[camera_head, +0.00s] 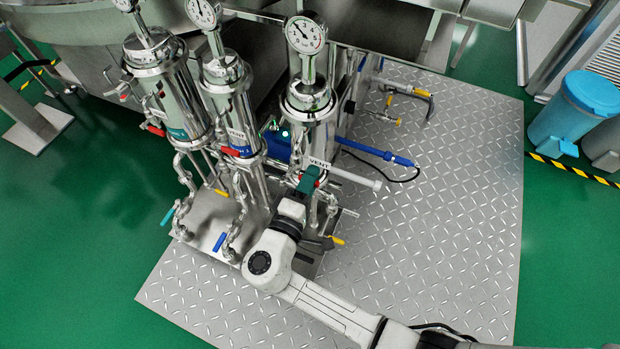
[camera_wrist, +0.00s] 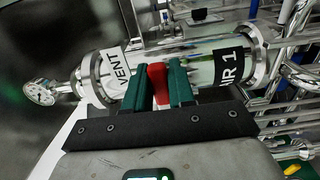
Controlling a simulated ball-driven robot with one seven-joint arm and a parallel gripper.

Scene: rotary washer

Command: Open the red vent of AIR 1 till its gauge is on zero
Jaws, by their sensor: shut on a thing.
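The AIR 1 housing lies across the wrist view with its black AIR 1 label (camera_wrist: 228,62) and a white VENT label (camera_wrist: 121,72). The red vent handle (camera_wrist: 158,82) sits between the two green fingers of my gripper (camera_wrist: 160,92), which is shut on it. In the head view my gripper (camera_head: 309,181) is at the rightmost steel housing (camera_head: 308,105), just below its VENT label (camera_head: 319,164), and hides the handle there. The AIR 1 gauge (camera_head: 305,35) stands on top of that housing. Its needle points to the upper left, off the bottom; the exact reading is too small to tell.
Two more steel housings stand to the left, with red handles (camera_head: 156,130) and (camera_head: 229,151). Blue-handled (camera_head: 220,242) and yellow-handled (camera_head: 338,240) valves hang low around them. A blue bin (camera_head: 577,108) stands at the right. The tread plate (camera_head: 450,200) between is mostly clear.

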